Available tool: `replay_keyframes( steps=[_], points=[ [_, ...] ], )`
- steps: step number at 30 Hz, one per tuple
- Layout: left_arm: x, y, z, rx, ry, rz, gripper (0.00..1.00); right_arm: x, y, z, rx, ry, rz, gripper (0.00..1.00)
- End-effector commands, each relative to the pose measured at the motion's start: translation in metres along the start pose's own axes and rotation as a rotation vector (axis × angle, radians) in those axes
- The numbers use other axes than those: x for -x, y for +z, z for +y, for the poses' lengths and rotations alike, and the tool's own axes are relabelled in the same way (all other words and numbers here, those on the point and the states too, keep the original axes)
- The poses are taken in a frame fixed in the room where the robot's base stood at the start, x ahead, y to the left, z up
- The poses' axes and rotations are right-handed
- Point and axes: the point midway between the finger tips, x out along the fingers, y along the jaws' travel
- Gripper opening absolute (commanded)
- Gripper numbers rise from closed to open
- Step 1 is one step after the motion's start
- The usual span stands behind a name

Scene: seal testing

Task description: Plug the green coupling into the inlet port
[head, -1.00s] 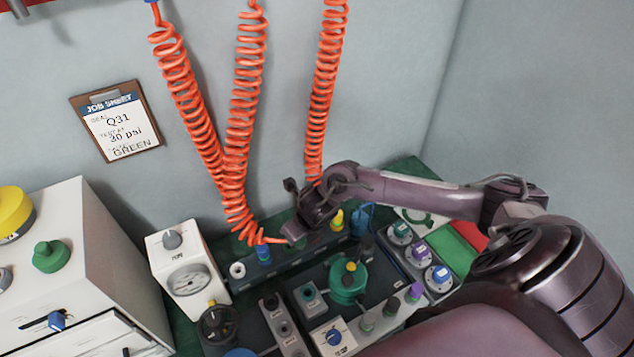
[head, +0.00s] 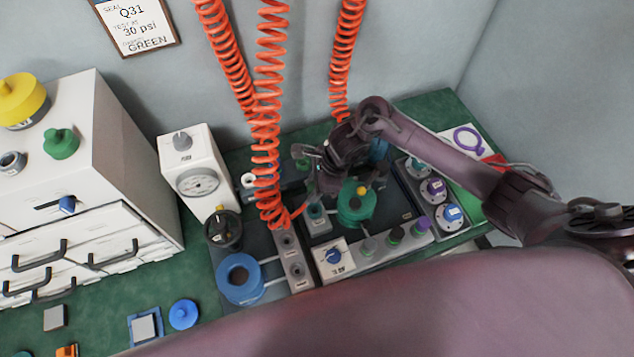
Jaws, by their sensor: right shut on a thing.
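My right gripper (head: 316,188) is shut, with its fingers pointing down over the middle of the test bench. The lower end of an orange coiled hose (head: 272,212) runs to its fingertips. The coupling held there is mostly hidden by the fingers, and I cannot make out its colour. Just below the fingertips is a small grey block with a port (head: 318,216). A grey strip with ports (head: 286,241) stands to its lower left. The labels are too small to read, so I cannot tell which is the inlet port. My left gripper is not in view.
A green round fixture (head: 356,203) with a yellow top stands right of the gripper. A white gauge box (head: 197,182), a black knob (head: 223,229) and a blue ring (head: 240,278) are to the left. Two other orange hoses hang behind. Dials (head: 433,189) line the right.

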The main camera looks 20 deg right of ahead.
Motion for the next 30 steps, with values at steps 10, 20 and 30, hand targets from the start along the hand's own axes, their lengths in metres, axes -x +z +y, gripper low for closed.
replay_keyframes(
  steps=[10,20,30],
  points=[
    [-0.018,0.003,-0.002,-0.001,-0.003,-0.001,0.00,-0.026,-0.011,0.000,-0.003,-0.001,-0.001,0.07],
    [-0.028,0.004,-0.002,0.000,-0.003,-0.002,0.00,-0.043,-0.018,0.000,-0.002,-0.001,0.000,0.07],
    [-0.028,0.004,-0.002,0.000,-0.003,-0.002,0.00,-0.043,-0.018,0.000,-0.002,-0.002,0.000,0.07]
  ],
)
